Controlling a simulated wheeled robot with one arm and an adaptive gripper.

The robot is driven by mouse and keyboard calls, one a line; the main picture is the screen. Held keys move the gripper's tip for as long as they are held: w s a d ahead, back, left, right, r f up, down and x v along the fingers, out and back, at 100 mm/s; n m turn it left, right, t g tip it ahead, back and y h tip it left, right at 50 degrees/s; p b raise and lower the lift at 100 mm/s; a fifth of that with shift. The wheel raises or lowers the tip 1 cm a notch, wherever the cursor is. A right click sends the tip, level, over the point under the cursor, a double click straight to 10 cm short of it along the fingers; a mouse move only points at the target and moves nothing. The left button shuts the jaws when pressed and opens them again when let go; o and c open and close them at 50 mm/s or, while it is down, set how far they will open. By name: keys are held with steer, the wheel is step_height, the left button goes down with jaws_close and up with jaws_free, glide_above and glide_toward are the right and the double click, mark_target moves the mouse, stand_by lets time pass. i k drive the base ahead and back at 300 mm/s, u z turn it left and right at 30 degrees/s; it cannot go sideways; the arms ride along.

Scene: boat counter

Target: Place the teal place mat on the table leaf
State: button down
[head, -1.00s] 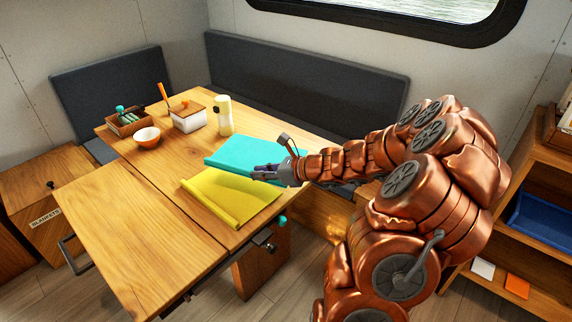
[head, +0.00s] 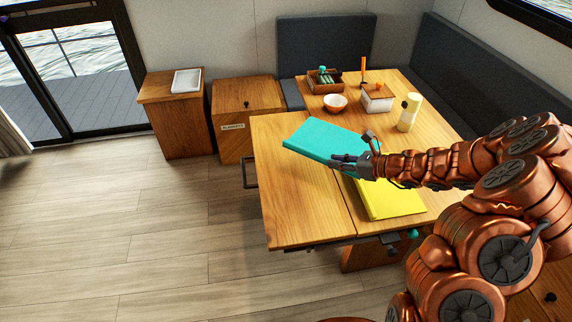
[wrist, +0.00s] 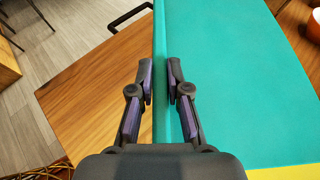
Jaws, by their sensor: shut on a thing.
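The teal place mat (head: 322,140) is held by my gripper (head: 345,162) over the seam between the left table leaf (head: 288,195) and the main table top (head: 450,147). In the wrist view the mat (wrist: 240,70) has a rolled or thick edge between my fingers (wrist: 162,85), which are shut on it. The mat covers part of the leaf. I cannot tell whether it touches the wood.
A yellow mat (head: 392,200) lies on the main top beside the teal one. The leaf's front part is clear.

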mark_target(292, 163)
steer(key=u, duration=2.5)
steer(key=i, duration=2.4)
steer(key=z, duration=2.8)
